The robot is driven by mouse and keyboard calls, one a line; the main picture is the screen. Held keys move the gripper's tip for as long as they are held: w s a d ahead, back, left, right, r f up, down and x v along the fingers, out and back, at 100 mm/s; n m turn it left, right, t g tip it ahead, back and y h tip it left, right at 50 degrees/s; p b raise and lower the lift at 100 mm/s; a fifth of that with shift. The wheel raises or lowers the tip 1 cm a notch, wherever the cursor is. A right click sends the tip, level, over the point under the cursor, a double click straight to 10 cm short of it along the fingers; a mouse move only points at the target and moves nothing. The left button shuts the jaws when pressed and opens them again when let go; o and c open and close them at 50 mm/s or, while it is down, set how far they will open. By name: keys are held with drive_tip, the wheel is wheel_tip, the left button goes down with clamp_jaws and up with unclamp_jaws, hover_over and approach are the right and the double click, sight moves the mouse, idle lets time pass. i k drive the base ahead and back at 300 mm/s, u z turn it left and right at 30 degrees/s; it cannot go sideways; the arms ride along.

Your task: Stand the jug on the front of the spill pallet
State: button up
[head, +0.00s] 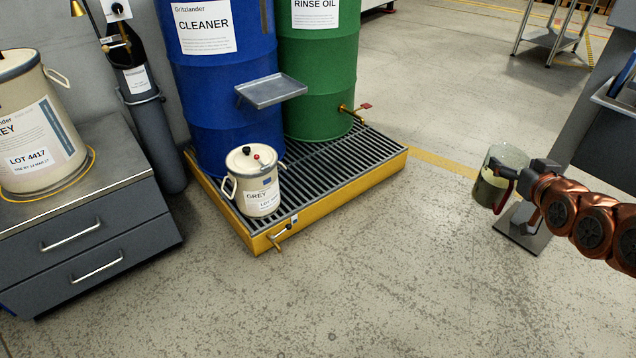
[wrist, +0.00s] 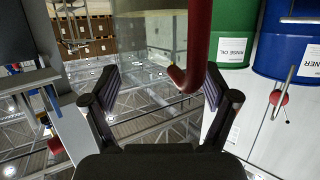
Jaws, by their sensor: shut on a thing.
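The jug (head: 492,188) is a clear vessel with a red handle, at the right of the head view. It looks roughly upright, held in the air, with dark olive-green liquid in its lower part. My gripper (head: 520,176) is shut on its handle. In the wrist view the red handle (wrist: 198,45) lies between the fingers of my gripper (wrist: 160,90), by the right finger, with the clear jug wall (wrist: 150,35) beside it. The spill pallet (head: 345,195) is a yellow tray with a dark slatted grate, left of the jug and well apart from it.
A cream GREY pail (head: 258,185) stands on the pallet's front left. A blue drum (head: 222,95) and a green drum (head: 318,85) stand behind. A small grey shelf (head: 270,90) juts between them. The grate's front right is bare. Open floor lies between jug and pallet.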

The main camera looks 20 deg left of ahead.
sight(329, 178)
drive_tip(key=u, duration=1.35)
drive_tip(key=i, duration=0.95)
